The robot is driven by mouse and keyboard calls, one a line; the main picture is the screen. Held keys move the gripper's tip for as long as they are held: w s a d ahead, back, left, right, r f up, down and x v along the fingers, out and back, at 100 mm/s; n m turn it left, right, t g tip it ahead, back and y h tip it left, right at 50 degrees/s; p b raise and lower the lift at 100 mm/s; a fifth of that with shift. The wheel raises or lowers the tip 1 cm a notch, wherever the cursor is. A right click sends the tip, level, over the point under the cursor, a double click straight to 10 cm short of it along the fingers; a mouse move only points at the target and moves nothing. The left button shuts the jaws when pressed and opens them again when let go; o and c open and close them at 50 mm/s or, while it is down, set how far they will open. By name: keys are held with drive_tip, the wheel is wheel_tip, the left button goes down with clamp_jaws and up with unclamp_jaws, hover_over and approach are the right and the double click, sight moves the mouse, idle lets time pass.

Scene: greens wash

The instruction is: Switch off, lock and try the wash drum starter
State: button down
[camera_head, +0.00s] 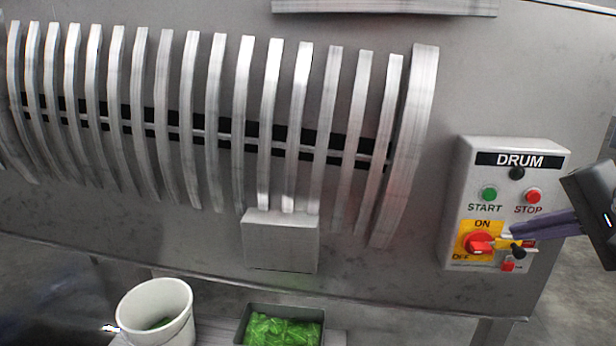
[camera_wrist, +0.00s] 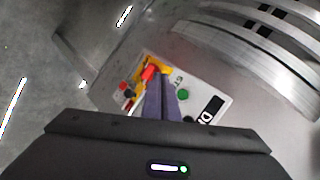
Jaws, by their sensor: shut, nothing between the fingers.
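The wash drum starter (camera_head: 460,200) is a grey box at the right of the head view, labelled DRUM. It has a green START button (camera_head: 489,194), a red STOP button (camera_head: 533,195) and a dark round lamp or button (camera_head: 516,173). Below is a red rotary switch (camera_head: 478,243) on a yellow ON/OFF plate; I cannot tell its exact setting. A small red item (camera_head: 508,266) is under it, too small to identify. My gripper (camera_head: 513,232) is shut and empty, its purple fingers reaching in from the right. In the wrist view the fingertips (camera_wrist: 157,82) appear close to the red switch (camera_wrist: 150,72); contact is unclear.
The ribbed metal drum (camera_head: 245,125) fills the left and middle of the head view. A white bucket (camera_head: 155,312) and a dark tray of greens (camera_head: 240,330) stand below. A black knob (camera_head: 517,251) is beside the switch. Grey floor lies right of the starter.

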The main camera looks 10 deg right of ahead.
drive_tip(key=shift+w, duration=0.15)
drive_tip(key=shift+w+d, duration=0.4)
drive_tip(key=shift+w, duration=0.95)
drive_tip(key=shift+w+d, duration=0.45)
drive_tip(key=shift+w, duration=0.95)
drive_tip(key=shift+w+d, duration=0.4)
drive_tip(key=shift+w, duration=0.95)
drive_tip(key=shift+w, duration=0.1)
drive_tip(key=shift+w+d, duration=0.1)
drive_tip(key=shift+w, duration=0.2)
drive_tip(key=shift+w+d, duration=0.15)
drive_tip(key=shift+w, duration=0.25)
drive_tip(key=shift+s, duration=0.15)
drive_tip(key=shift+s+a, duration=0.25)
drive_tip(key=shift+s, duration=0.4)
drive_tip(key=shift+s+a, duration=0.25)
drive_tip(key=shift+s, duration=0.55)
drive_tip(key=shift+s+a, duration=0.2)
drive_tip(key=shift+s, duration=0.6)
drive_tip(key=shift+s+a, duration=0.25)
drive_tip(key=shift+s, duration=0.55)
